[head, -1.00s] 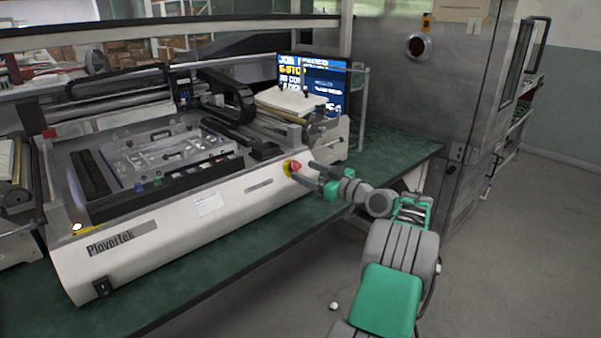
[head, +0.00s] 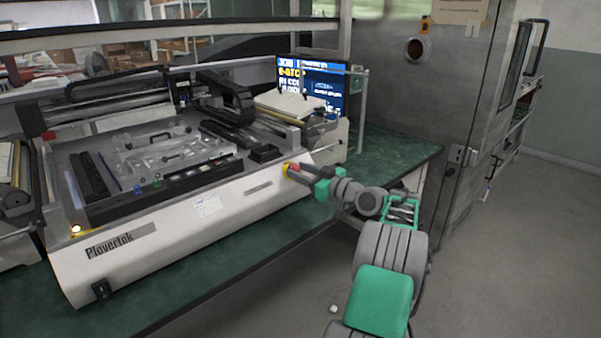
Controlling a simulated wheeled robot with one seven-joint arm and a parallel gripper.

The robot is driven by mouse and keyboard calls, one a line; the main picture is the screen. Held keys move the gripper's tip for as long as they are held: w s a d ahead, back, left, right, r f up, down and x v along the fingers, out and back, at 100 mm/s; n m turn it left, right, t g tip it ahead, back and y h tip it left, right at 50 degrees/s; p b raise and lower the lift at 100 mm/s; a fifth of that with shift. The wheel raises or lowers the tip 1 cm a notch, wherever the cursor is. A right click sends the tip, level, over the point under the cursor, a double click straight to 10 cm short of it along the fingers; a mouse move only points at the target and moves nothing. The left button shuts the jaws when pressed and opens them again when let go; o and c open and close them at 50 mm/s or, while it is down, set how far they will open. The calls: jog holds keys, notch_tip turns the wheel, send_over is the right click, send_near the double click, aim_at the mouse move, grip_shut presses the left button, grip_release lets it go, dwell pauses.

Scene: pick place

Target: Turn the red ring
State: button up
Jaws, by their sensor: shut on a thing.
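The red ring (head: 290,168) is a small red knob on a yellow base (head: 285,169), set in the front right face of the white Plovertek machine (head: 180,218). My gripper (head: 295,171) reaches it from the right. Its two grey fingers are shut on the red ring, one on each side. The fingers cover much of the ring, so how far it is turned cannot be told.
A blue screen (head: 322,82) with yellow text stands behind the machine. The machine sits on a green bench (head: 235,268). A metal cabinet (head: 405,110) stands at the right. The floor at the lower right is clear, apart from a small white ball (head: 333,309).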

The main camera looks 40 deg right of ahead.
grip_shut()
jog(key=shift+a+m+h, duration=0.1)
jog(key=shift+m+h, duration=0.2)
jog(key=shift+m, duration=0.2)
